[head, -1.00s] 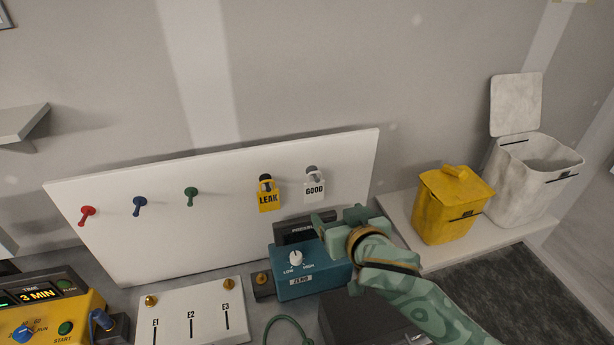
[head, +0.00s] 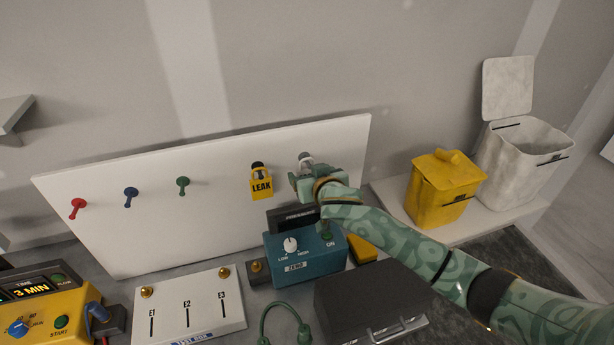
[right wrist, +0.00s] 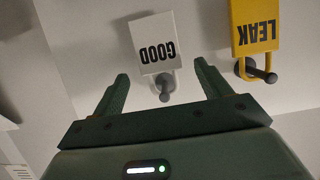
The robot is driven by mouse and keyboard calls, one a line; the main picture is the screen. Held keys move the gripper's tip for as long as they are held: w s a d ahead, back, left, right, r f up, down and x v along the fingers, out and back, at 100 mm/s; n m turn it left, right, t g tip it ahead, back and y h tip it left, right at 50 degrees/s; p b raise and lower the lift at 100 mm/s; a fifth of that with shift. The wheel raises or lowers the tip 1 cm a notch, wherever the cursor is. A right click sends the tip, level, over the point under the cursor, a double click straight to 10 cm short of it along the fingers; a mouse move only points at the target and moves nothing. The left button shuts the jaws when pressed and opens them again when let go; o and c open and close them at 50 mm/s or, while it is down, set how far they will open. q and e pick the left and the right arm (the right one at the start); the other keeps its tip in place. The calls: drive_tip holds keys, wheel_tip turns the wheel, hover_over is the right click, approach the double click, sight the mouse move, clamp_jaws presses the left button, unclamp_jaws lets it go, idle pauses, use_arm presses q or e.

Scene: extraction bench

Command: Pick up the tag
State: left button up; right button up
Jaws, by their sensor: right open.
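The white GOOD tag (right wrist: 156,45) hangs on a grey peg (right wrist: 165,88) on the white board. In the right wrist view it appears upside down, just beyond my fingertips. My right gripper (right wrist: 161,84) is open, with the peg between its two fingers and nothing held. In the head view my right gripper (head: 308,178) covers the GOOD tag, and only the peg's top shows above it. The yellow LEAK tag (head: 261,184) hangs on the peg to the left; it also shows in the right wrist view (right wrist: 255,22). My left gripper is out of view.
Red, blue and green pegs (head: 183,182) stick out of the white board (head: 220,165). Below are a teal box with a dial (head: 300,262), a white E1-E3 panel (head: 190,310) and a dark case (head: 365,300). A yellow bin (head: 440,190) stands at right.

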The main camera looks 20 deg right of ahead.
drive_tip(key=shift+x, duration=0.8)
drive_tip(key=shift+s, duration=0.1)
drive_tip(key=shift+s, duration=0.1)
drive_tip(key=c, duration=1.1)
drive_tip(key=shift+o, duration=0.2)
drive_tip(key=shift+r, duration=0.2)
drive_tip(key=s+r+b, duration=0.1)
drive_tip(key=s, duration=1.7)
drive_tip(key=shift+d, duration=0.25)
